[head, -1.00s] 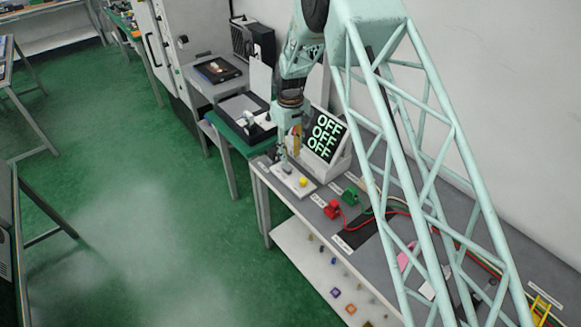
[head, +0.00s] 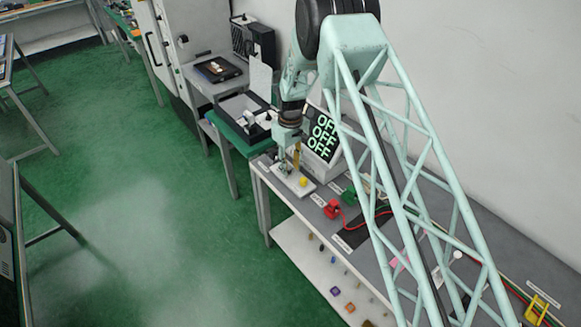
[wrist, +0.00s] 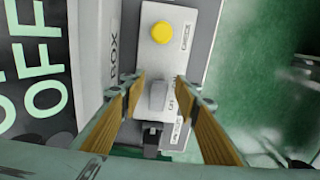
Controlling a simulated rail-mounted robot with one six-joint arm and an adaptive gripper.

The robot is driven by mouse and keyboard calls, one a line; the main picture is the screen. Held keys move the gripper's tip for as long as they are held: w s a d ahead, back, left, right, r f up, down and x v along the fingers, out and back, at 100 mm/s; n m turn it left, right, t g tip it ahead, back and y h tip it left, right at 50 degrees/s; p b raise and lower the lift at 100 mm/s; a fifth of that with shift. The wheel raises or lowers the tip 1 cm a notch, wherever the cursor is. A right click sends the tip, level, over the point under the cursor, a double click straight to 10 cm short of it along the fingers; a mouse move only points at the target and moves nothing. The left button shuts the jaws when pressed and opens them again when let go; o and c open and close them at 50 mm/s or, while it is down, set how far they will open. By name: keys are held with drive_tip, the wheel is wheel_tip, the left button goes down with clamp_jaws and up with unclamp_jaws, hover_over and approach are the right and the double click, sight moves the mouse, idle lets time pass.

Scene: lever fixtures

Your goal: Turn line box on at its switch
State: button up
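The line box is a pale panel (head: 297,189) at the near end of the bench, with a yellow button (head: 303,181) on it. In the wrist view the panel (wrist: 187,62) carries the word BOX, the yellow button (wrist: 163,32) and a grey switch lever (wrist: 157,96). A display (head: 327,127) behind it reads OFF on several lines. My gripper (wrist: 158,79) is open, with one tan-padded finger on each side of the lever. Gaps show between the fingers and the lever. In the head view my gripper (head: 288,163) is over the panel, its fingertips partly unclear.
A red part (head: 332,209) and a green part (head: 349,197) with cables sit farther along the grey bench. A green-topped table (head: 232,127) adjoins the bench at the left. The floor in front is clear. A wall runs behind the bench.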

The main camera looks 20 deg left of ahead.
drive_tip(key=shift+c, duration=0.5)
drive_tip(key=c, duration=0.8)
drive_tip(key=shift+s+d+f+t+y+b, duration=0.1)
drive_tip(key=shift+f+t+y+b, duration=0.25)
drive_tip(key=shift+b, duration=0.95)
drive_tip(key=shift+s+d+f+t+y+b, duration=0.15)
drive_tip(key=shift+y+b, duration=0.4)
drive_tip(key=shift+b, duration=0.75)
drive_tip(key=shift+a+t+y+b, duration=0.1)
drive_tip(key=shift+t+y+b, duration=0.35)
drive_tip(key=shift+b, duration=3.3)
drive_tip(key=shift+d+f+t+y+b, duration=0.2)
drive_tip(key=shift+t+y+b, duration=0.4)
drive_tip(key=shift+b, duration=5.45)
drive_tip(key=shift+r+g, duration=0.1)
drive_tip(key=shift+g, duration=0.15)
drive_tip(key=o, duration=0.9)
